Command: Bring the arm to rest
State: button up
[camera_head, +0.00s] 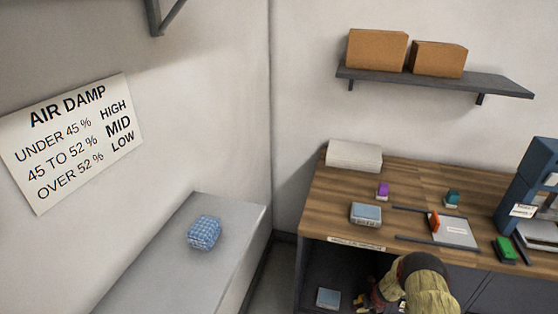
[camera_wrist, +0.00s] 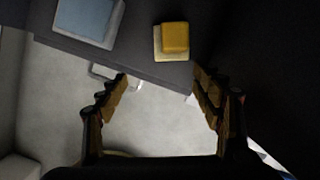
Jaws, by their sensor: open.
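My gripper (camera_head: 364,299) is low at the front of the wooden-topped desk (camera_head: 330,190), beside the open lower compartment (camera_head: 345,262). Part of it is cut off by the bottom edge of the head view and covered by my own arm. In the wrist view my gripper (camera_wrist: 160,76) has its two fingers spread wide, with nothing between them. A dark shelf surface with a front edge lies beyond the fingertips. On it are a yellow block on a pale base (camera_wrist: 174,40) and a blue-topped box (camera_wrist: 88,18), both apart from the fingers.
A blue-topped box (camera_head: 328,298) sits in the lower compartment. The desk top holds a grey-blue box (camera_head: 366,214), purple (camera_head: 383,191), teal (camera_head: 452,199) and green (camera_head: 505,249) pieces, and a blue rack (camera_head: 538,175). A checked blue item (camera_head: 204,232) lies on the grey bench (camera_head: 225,206).

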jog(key=s+a+r+n+g+y, duration=0.25)
jog(key=s+a+n, duration=0.45)
jog(key=s+n, duration=0.4)
jog(key=s+a+r+n+g, duration=0.1)
jog(key=s+a+r+n, duration=0.3)
jog(key=r, duration=0.7)
jog(key=s+r+n+p, duration=0.1)
jog(key=r+n, duration=0.5)
jog(key=r, duration=0.5)
jog(key=s+a+r+n+g, duration=0.1)
jog(key=s+a+r+n, duration=0.3)
jog(key=r, duration=0.7)
jog(key=s+a+r+n+t+h, duration=0.1)
jog(key=s+r, duration=0.4)
jog(key=r, duration=0.6)
jog(key=s+a+r+n+t+h+p, duration=0.1)
jog(key=s+r+n, duration=0.4)
jog(key=r, duration=0.5)
jog(key=s+a+r+n+t+h+p, duration=0.1)
jog(key=s+a+r+n+t, duration=0.1)
jog(key=s+r, duration=0.5)
notch_tip(320, 180, up, 5)
jog(key=n+t, duration=0.1)
jog(key=t, duration=0.1)
jog(key=shift+s+a+f+n+t, duration=0.15)
jog(key=shift+s+a+n+t, duration=0.1)
jog(key=shift+n+t, duration=0.15)
